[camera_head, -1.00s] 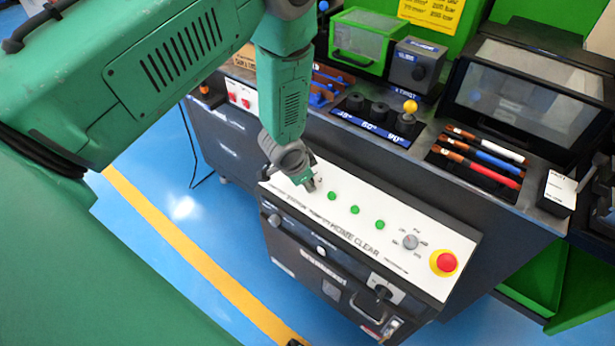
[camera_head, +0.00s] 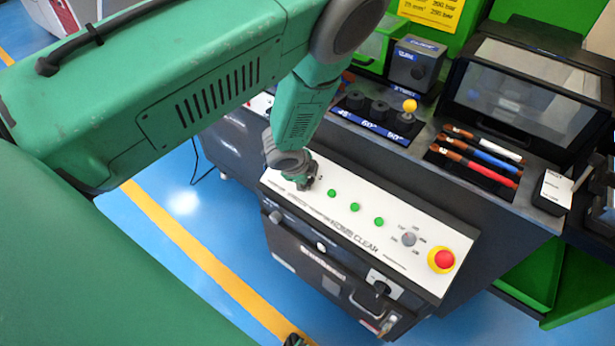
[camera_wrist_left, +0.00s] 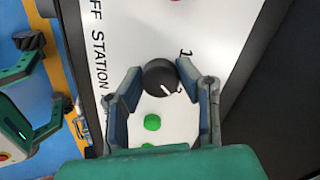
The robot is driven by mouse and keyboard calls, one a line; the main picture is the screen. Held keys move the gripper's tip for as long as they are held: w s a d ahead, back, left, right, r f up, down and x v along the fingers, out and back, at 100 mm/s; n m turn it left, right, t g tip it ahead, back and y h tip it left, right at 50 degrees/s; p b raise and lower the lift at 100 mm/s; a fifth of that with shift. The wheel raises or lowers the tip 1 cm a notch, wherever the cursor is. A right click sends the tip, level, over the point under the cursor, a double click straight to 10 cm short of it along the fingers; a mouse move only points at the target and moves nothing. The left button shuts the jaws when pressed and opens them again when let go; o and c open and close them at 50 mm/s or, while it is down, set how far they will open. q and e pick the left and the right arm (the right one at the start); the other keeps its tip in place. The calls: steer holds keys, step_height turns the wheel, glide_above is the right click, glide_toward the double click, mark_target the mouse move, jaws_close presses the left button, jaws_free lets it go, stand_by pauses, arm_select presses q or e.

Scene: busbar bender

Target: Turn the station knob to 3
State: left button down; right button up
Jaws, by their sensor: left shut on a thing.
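The station knob (camera_wrist_left: 158,77) is a round black knob with a white pointer line on the white panel (camera_head: 345,215). In the head view my left gripper (camera_head: 304,184) is at the panel's left end and hides the knob. The other numbers around the knob are not clearly readable.
Green buttons (camera_head: 355,207) run along the panel beside the gripper. A grey selector (camera_head: 408,240) and a red emergency button (camera_head: 443,260) are at its right end. Behind stand dark angle knobs (camera_head: 380,111), a yellow-ball lever (camera_head: 409,106) and colored-handled tools (camera_head: 487,158).

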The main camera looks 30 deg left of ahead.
arm_select(q)
steer(key=shift+f+m, duration=0.1)
steer(key=shift+m, duration=0.2)
steer(key=c, duration=1.2)
jaws_free()
steer(key=v, duration=1.2)
steer(key=s+d+f+n+g, duration=0.1)
steer(key=s+f+n, duration=0.2)
steer(key=s+n, duration=0.2)
steer(key=s+d+f+n+g, duration=0.1)
steer(key=s+f+n, duration=0.3)
steer(key=s, duration=0.7)
steer(key=s+d+f+n+g, duration=0.1)
steer(key=s+f+n+g, duration=0.1)
steer(key=s+n, duration=0.3)
steer(key=shift+s+d+f+n+g, duration=0.1)
steer(key=shift+s+f, duration=0.15)
steer(key=shift+s, duration=0.4)
steer(key=shift+s+f+n+g, duration=0.1)
steer(key=shift+s+f, duration=0.15)
steer(key=shift+s, duration=0.4)
steer(key=shift+s+d+f+n+g, duration=0.1)
steer(key=shift+s+f, duration=0.15)
steer(key=shift+s, duration=0.4)
